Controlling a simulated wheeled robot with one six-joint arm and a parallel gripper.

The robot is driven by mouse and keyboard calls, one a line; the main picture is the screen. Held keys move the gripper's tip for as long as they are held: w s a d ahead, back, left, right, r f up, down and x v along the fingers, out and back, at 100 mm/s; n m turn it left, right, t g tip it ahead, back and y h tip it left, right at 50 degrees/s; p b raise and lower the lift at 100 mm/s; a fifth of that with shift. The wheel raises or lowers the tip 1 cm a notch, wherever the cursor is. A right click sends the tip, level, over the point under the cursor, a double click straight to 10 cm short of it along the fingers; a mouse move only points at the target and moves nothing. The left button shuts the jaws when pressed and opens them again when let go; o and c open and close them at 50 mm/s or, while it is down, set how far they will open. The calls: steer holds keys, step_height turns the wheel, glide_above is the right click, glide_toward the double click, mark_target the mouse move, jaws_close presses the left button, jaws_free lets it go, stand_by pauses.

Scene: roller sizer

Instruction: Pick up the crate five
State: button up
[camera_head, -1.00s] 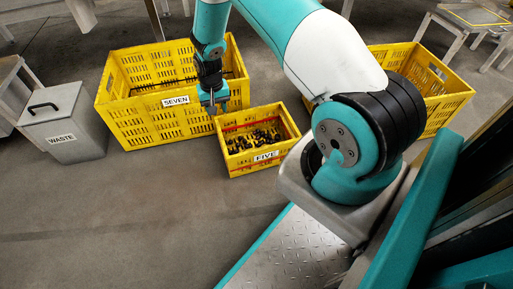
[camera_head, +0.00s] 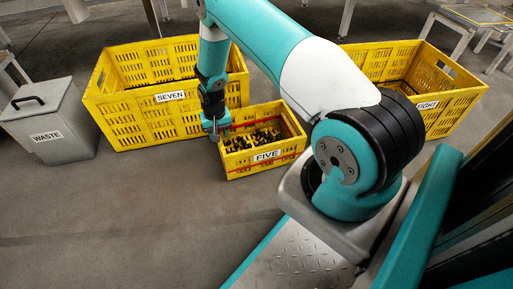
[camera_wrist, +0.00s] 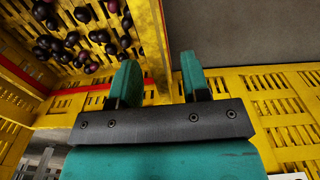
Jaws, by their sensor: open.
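Crate five (camera_head: 243,168) is a small yellow crate labelled FIVE, standing on the floor with dark round pieces in it. It has red strips along its sides. My gripper (camera_head: 216,135) is at its left side, by the rim, pointing down. In the wrist view my gripper (camera_wrist: 161,80) is open, its two teal fingers apart. A wall of crate five (camera_wrist: 153,40) runs into the gap between the fingers, the left finger on the crate's inner side and the right finger on the outer side. I cannot tell whether they touch it.
A larger yellow crate labelled SEVEN (camera_head: 150,128) stands close behind and left. A yellow crate labelled EIGHT (camera_head: 452,112) is at the right. A grey WASTE bin (camera_head: 55,125) stands far left. The floor (camera_head: 130,210) in front is clear.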

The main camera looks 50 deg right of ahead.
steer(key=shift+f, duration=0.55)
steer(key=shift+r, duration=0.1)
jaws_close()
steer(key=shift+r, duration=0.1)
